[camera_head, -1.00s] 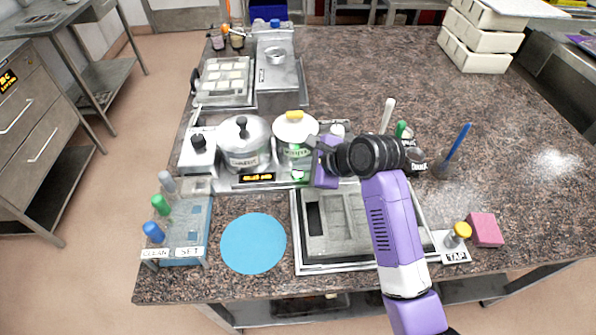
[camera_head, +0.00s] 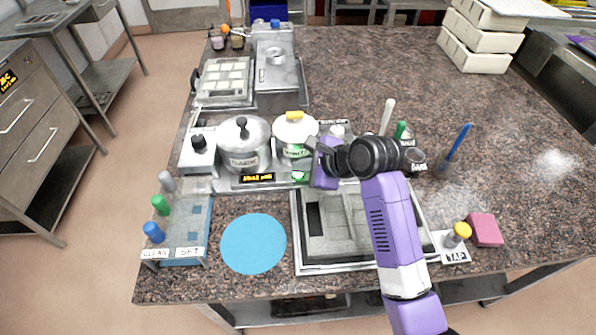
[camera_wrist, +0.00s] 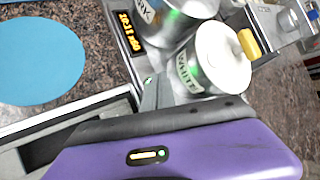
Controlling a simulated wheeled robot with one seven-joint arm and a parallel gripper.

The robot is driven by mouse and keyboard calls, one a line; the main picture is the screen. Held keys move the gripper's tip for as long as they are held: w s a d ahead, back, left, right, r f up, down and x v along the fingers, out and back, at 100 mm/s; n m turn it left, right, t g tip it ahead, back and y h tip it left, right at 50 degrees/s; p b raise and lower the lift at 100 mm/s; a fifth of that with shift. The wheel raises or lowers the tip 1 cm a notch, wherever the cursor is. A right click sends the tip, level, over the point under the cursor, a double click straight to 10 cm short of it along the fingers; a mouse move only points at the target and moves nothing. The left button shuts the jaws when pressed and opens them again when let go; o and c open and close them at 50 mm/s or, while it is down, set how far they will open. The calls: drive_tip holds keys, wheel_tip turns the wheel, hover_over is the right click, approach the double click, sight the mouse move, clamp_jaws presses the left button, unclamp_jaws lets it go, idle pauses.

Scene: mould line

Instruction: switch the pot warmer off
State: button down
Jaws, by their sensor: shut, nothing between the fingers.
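The pot warmer (camera_head: 228,182) is a flat steel unit holding two lidded pots. The pot labelled DARK (camera_head: 245,158) stands left, and the pot labelled WHITE (camera_head: 294,148), with a yellow knob, stands right. An orange-lit display (camera_head: 257,178) is on the warmer's front, also in the wrist view (camera_wrist: 130,33). A small green-lit button (camera_head: 299,176) sits right of it. My gripper (camera_wrist: 158,93) is shut and empty, its grey fingertips close to the green spot in the wrist view. I cannot tell whether they touch it. My purple gripper body hides the warmer's right end.
A steel tray with a grey mould (camera_head: 298,258) lies in front of the warmer. A blue round mat (camera_head: 253,243) is left of it. A black-knobbed unit (camera_head: 198,143) stands left of the pots. Upright tools (camera_head: 459,140) stand right of my arm.

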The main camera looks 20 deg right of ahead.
sight(301, 176)
drive_tip(key=shift+f, duration=0.35)
drive_tip(key=shift+r+p, duration=0.15)
drive_tip(key=shift+p, duration=0.2)
drive_tip(key=shift+r+p, duration=0.35)
drive_tip(key=shift+p, duration=0.35)
wheel_tip(301, 176, up, 2)
drive_tip(key=p, duration=0.3)
drive_tip(key=shift+r, duration=1.95)
